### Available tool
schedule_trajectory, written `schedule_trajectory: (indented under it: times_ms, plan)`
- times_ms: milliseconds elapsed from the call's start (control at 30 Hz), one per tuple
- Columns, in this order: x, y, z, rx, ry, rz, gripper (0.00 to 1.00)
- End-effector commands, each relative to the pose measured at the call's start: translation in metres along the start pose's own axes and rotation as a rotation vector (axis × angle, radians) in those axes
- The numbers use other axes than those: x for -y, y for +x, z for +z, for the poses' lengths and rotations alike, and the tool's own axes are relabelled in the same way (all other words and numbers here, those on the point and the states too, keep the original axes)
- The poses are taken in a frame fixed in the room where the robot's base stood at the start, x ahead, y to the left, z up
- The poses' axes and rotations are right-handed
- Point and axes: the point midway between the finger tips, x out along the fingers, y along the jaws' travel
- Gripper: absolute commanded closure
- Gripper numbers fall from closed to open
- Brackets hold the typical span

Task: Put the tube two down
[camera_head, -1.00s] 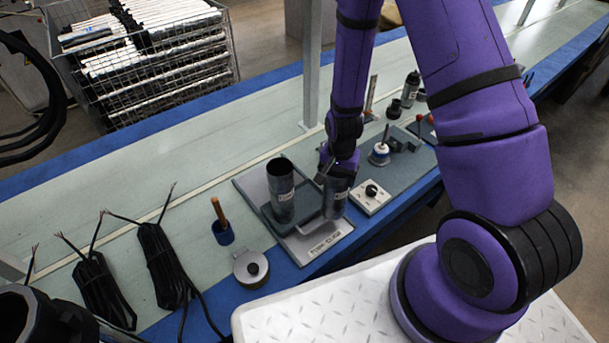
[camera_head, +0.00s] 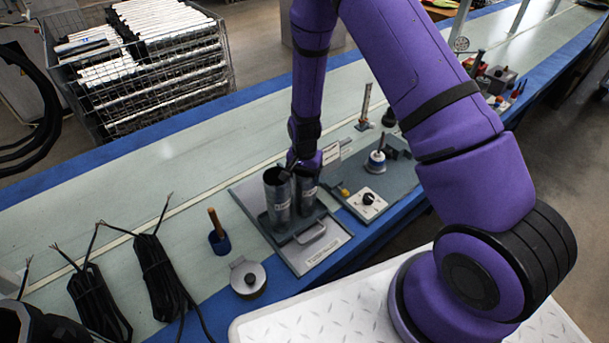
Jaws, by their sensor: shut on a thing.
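Two grey metal tubes stand side by side at the dark holder on a grey plate (camera_head: 312,258) with a handle. The left tube (camera_head: 278,203) is upright with its open top showing. The right tube (camera_head: 306,196) is upright close beside it, under my gripper (camera_head: 303,166). My gripper is shut on the right tube near its top; the fingers are mostly hidden by the wrist. I cannot tell whether the right tube's bottom rests fully in the holder.
A second grey plate (camera_head: 398,180) with a black-knobbed white block (camera_head: 367,203) lies to the right. A brush in a blue cup (camera_head: 221,239), a round grey part (camera_head: 248,278) and black cable bundles (camera_head: 163,277) lie to the left. A wire basket (camera_head: 150,65) stands behind the bench.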

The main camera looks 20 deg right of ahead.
Motion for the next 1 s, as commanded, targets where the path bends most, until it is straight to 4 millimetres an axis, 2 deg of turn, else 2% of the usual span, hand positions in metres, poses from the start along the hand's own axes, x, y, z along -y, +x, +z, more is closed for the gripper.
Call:
schedule_trajectory:
  times_ms: [400, 433, 500, 767, 867, 1000]
  plan:
    - [0.000, 0.007, -0.001, -0.001, 0.000, -0.001, 0.53]
    - [0.000, 0.007, 0.000, -0.001, 0.000, -0.001, 0.12]
    - [0.000, 0.006, 0.000, -0.001, 0.000, -0.001, 0.00]
    - [0.000, 0.005, 0.000, -0.002, 0.000, -0.002, 0.00]
    - [0.001, -0.002, -0.001, -0.003, -0.001, -0.003, 0.00]
    - [0.001, -0.022, -0.001, -0.004, 0.000, -0.005, 0.00]
